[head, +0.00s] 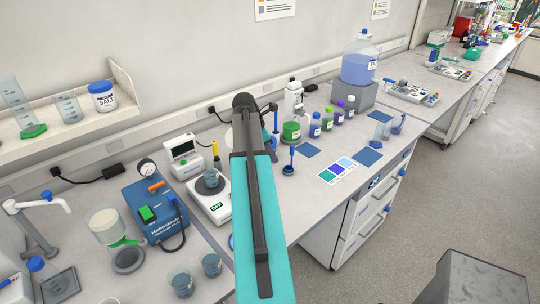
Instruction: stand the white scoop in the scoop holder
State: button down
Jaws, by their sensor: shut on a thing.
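My arm reaches away from me over the bench, and my gripper (270,108) is at its far end, partly hidden by the arm. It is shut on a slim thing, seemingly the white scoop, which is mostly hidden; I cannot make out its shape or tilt. A small blue stand with a round base and an upright stem (289,168) is on the bench just right of my arm; it looks like the scoop holder. My gripper is above and beyond it in the picture, apart from it.
A white dispenser bottle (293,98) is close to my gripper. Blue mats (368,157) lie to the right.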

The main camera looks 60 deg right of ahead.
jog(key=shift+f+b, duration=0.65)
jog(key=shift+f, duration=1.6)
jog(key=shift+f+b, duration=0.4)
jog(key=shift+f, duration=1.35)
dwell(0.5)
jog(key=c, duration=1.7)
grip_release()
jog(key=shift+r, duration=0.2)
jog(key=b+v, duration=0.4)
jog(key=v, duration=0.9)
jog(key=shift+w+a+r, duration=0.1)
jog(key=shift+r, duration=0.1)
